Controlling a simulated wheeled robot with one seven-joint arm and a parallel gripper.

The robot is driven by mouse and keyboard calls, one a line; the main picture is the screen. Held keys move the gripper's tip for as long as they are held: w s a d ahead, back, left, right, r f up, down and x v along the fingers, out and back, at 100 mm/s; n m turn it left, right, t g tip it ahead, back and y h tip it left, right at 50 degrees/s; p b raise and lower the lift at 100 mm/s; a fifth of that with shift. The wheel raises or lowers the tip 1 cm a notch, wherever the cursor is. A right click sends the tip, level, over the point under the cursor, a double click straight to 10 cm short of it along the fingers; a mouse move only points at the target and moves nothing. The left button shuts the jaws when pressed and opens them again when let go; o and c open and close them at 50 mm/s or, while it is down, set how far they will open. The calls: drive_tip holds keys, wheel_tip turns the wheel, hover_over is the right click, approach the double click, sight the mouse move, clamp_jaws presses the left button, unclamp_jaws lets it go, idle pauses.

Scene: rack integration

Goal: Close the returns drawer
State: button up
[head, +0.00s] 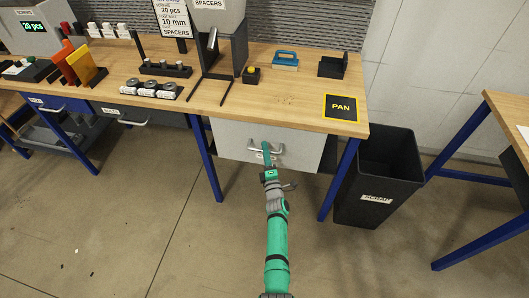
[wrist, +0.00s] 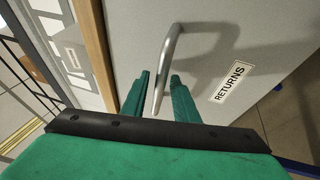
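The returns drawer (head: 235,140) is a light grey front under the right end of the workbench. In the wrist view its front (wrist: 240,60) carries a RETURNS label (wrist: 230,82). Its metal bar handle (head: 279,149) also shows in the wrist view (wrist: 171,50). My gripper (head: 267,157) is at the handle. In the wrist view the two green fingers of my gripper (wrist: 159,76) stand apart, with the handle bar running between them. I cannot tell whether either finger touches the bar, or how far the drawer is pulled out.
The wooden workbench (head: 300,105) has a black PAN mat (head: 341,108) above the drawer. Blue legs (head: 338,180) stand beside it. A black scrap bin (head: 376,180) stands right of the drawer. Another bench (head: 510,110) is at far right. The floor (head: 130,230) in front is mostly clear.

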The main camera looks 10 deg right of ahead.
drive_tip(key=shift+s+a, duration=0.1)
drive_tip(key=shift+a, duration=0.4)
drive_tip(key=shift+s+d+f, duration=0.15)
drive_tip(key=shift+s+d, duration=0.05)
drive_tip(key=shift+s, duration=0.05)
drive_tip(key=a+v, duration=0.1)
drive_tip(key=v, duration=0.9)
drive_tip(key=shift+d, duration=0.45)
drive_tip(key=shift+s, duration=0.1)
